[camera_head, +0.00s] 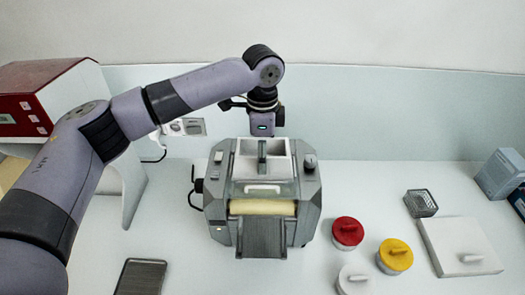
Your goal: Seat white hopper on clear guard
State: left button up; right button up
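The white hopper (247,168) is at the top of the grey mill, an open box with a dark grey upright bar (262,156) in its middle. The clear guard (264,198) is on the mill just below and in front of it, above a cream roller (262,207). I cannot tell whether the hopper touches the guard or is fully seated. My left gripper (263,134) points down at the hopper's back edge. Its fingertips are not clear, so I cannot tell whether it holds the hopper. My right gripper is not in view.
The grey mill (220,219) stands mid-table. A dark tray (141,277) lies front left. A wall panel (380,110) closes the back.

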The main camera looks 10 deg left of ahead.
pick_arm(q)
jog(key=o, duration=1.3)
jog(key=shift+o, duration=0.2)
notch_tip(320, 180, up, 12)
jog(key=shift+f, duration=0.15)
